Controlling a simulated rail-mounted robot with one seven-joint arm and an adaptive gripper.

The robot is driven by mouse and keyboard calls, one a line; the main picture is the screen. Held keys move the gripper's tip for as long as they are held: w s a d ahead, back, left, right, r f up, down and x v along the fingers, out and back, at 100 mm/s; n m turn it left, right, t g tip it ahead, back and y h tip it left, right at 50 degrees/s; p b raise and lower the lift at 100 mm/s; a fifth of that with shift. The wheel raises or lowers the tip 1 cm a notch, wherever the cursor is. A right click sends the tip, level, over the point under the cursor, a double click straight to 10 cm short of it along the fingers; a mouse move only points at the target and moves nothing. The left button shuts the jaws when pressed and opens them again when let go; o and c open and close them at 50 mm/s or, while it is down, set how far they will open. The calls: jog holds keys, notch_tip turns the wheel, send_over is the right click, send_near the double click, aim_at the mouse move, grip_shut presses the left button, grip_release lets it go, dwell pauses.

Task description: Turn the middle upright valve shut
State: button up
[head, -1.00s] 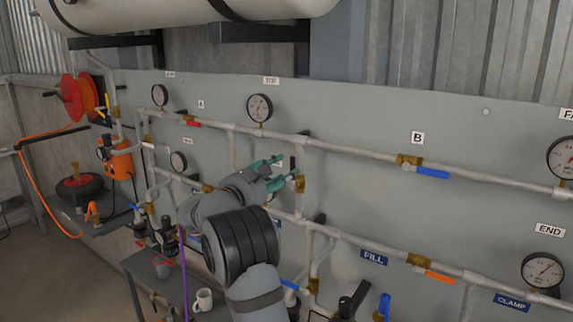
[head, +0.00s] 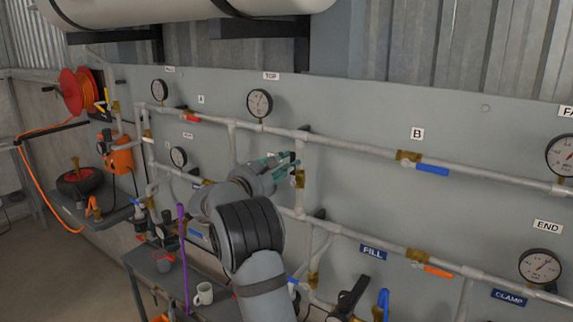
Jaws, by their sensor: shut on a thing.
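The middle upright valve (head: 300,180) is a brass body on the short upright pipe between the upper and lower runs, in the middle of the head view. My gripper (head: 290,160), with green-tipped fingers, is at this valve, just left of and above its brass body. It is shut on the valve's handle, which is mostly hidden between the fingers. The handle's exact angle cannot be told. My wrist and forearm cover the panel to the lower left of the valve.
Other valves sit nearby: one with a blue lever (head: 432,170) under label B, one with a red lever (head: 193,119) and one with an orange lever (head: 438,272). A purple rod (head: 183,250) and a white mug (head: 203,293) stand left of my arm. The wall panel blocks motion behind.

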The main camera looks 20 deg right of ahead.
grip_shut()
jog(key=shift+d+f, duration=0.1)
dwell(0.4)
